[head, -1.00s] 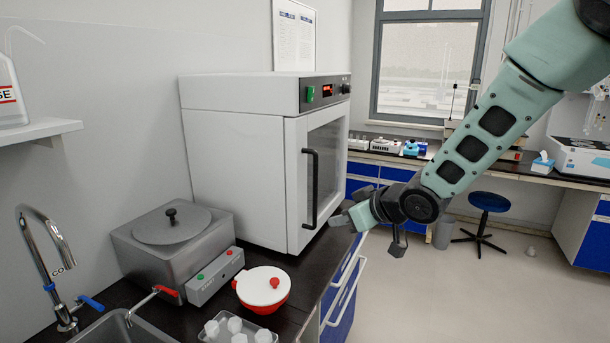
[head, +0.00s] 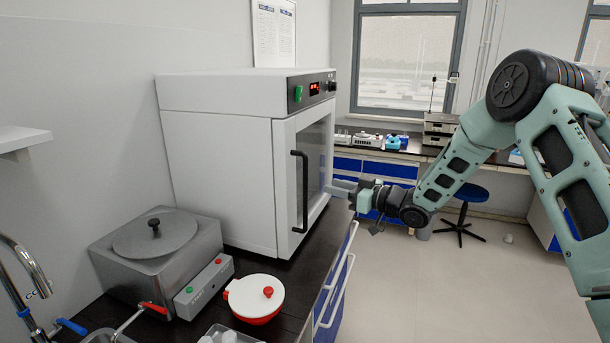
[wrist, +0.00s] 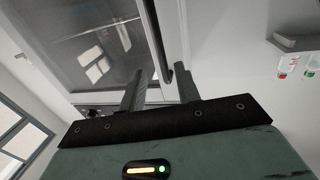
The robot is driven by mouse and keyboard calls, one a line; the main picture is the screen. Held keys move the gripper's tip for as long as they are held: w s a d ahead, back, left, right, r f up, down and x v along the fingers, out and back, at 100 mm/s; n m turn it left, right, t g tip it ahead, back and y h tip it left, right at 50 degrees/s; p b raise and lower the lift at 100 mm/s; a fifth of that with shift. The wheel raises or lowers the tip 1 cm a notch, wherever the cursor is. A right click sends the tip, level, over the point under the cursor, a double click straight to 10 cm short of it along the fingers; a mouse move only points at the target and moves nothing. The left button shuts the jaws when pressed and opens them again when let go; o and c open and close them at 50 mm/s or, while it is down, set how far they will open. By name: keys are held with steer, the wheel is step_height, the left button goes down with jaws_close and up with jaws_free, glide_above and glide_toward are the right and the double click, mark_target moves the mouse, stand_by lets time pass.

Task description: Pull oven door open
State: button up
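The oven (head: 220,170) is a white box on the dark counter, with a control panel on top of its front. Its glass-windowed door (head: 318,160) looks shut. A black vertical handle (head: 304,192) is on the door's left side. My gripper (head: 338,188) is right of the handle in the head view, fingers pointing left at the door. In the wrist view my gripper (wrist: 160,82) is open, with one finger on each side of the handle bar (wrist: 157,45) in the picture. Contact with the handle cannot be told.
A grey water bath (head: 155,250) and a red-and-white pot (head: 257,298) stand on the counter left of and before the oven. A sink tap (head: 28,270) is at lower left. A blue stool (head: 468,195) stands on the floor behind my arm. The floor right of the counter is clear.

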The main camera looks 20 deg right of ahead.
steer(key=p+x, duration=0.3)
steer(key=x, duration=0.7)
steer(key=shift+w+a, duration=0.1)
jaws_close()
